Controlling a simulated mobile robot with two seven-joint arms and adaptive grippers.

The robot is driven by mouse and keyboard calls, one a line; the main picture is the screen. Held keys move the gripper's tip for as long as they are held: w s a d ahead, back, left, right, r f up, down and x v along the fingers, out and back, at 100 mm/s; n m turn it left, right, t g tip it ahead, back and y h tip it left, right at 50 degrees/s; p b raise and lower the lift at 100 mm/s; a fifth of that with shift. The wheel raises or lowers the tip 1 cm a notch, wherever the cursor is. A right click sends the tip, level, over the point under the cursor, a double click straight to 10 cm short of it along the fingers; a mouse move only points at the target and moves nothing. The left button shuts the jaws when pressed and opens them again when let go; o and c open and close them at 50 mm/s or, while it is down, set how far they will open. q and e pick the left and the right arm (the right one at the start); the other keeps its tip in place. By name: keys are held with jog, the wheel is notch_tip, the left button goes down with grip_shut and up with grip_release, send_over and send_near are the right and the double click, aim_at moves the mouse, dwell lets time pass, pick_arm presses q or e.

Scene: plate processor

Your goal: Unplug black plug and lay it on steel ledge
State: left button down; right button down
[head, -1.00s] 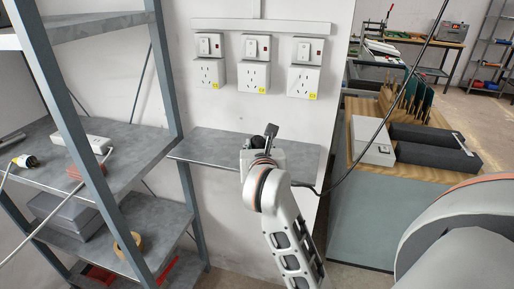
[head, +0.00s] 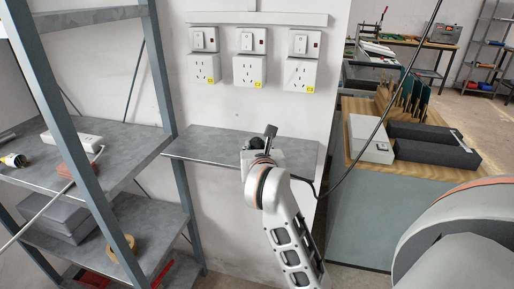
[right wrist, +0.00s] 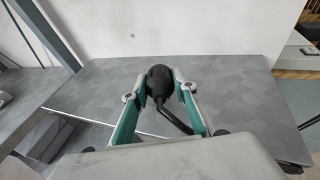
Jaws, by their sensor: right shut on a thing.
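The black plug (right wrist: 158,84) is between the fingers of my right gripper (right wrist: 159,92) in the right wrist view, with its black cord running back between them. In the head view my right gripper (head: 262,143) is over the steel ledge (head: 205,146), a grey shelf on the wall below the sockets. The plug is mostly hidden there. The ledge also shows in the right wrist view (right wrist: 230,80), under and around the plug; I cannot tell whether the plug touches it. Three wall sockets, left (head: 204,69), middle (head: 250,72) and right (head: 300,75), have nothing plugged in. My left gripper is not in view.
A wooden-topped bench (head: 350,163) with a white box (head: 368,140) and black blocks stands at right. The black cord (head: 375,135) hangs at the ledge's right.

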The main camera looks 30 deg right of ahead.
jog(key=c, duration=1.5)
grip_release()
jog(key=v, duration=0.7)
jog(key=shift+s+a+r, duration=0.1)
jog(key=shift+s+a, duration=0.1)
jog(key=shift+s, duration=0.05)
jog(key=shift+d, duration=0.1)
